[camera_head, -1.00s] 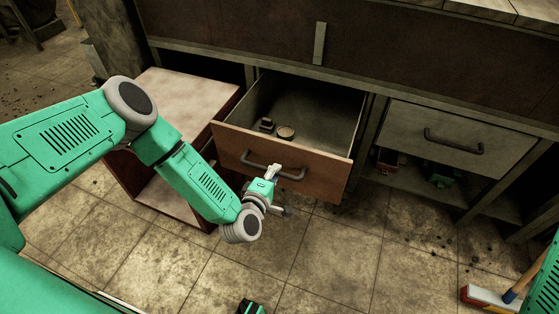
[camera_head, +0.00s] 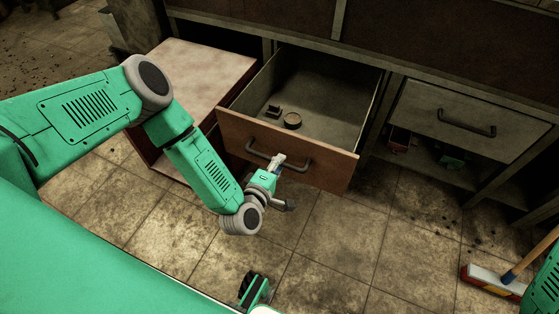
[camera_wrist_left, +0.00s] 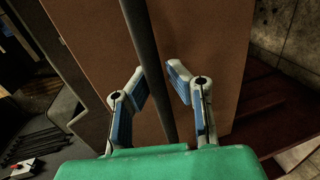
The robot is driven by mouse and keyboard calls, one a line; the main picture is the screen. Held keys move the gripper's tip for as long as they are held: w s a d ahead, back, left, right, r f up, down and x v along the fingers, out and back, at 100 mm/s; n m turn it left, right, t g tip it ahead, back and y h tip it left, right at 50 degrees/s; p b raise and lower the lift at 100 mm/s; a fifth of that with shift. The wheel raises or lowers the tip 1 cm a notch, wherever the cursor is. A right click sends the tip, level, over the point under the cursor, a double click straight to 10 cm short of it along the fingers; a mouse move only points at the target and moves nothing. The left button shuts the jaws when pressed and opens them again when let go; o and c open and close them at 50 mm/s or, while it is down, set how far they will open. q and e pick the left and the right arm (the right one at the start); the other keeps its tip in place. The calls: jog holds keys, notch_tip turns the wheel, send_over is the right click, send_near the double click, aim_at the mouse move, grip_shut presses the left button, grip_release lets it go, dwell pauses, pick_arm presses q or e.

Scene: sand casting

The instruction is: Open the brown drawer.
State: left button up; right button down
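The brown drawer (camera_head: 232,138) stands pulled out of the bench, and its inside shows. A dark bar handle (camera_head: 298,166) runs across its front. In the left wrist view the handle (camera_wrist_left: 142,30) passes between the two fingers in front of the brown panel (camera_wrist_left: 206,40). My left gripper (camera_head: 279,161) is at the handle; in the left wrist view its fingers (camera_wrist_left: 158,80) are closed in around the bar. The exact contact is hard to see. My right gripper is not in view.
A small round tin (camera_head: 292,120) and a small dark item (camera_head: 273,111) lie in the drawer. A grey drawer (camera_head: 425,107) is shut at right. A brown cabinet (camera_head: 205,70) stands at left. A broom (camera_head: 490,282) lies at lower right. The tiled floor before the drawer is mostly clear.

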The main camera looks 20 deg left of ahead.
pick_arm(q)
jog(key=shift+o, duration=1.1)
jog(key=shift+f, duration=0.15)
jog(key=v, duration=1.2)
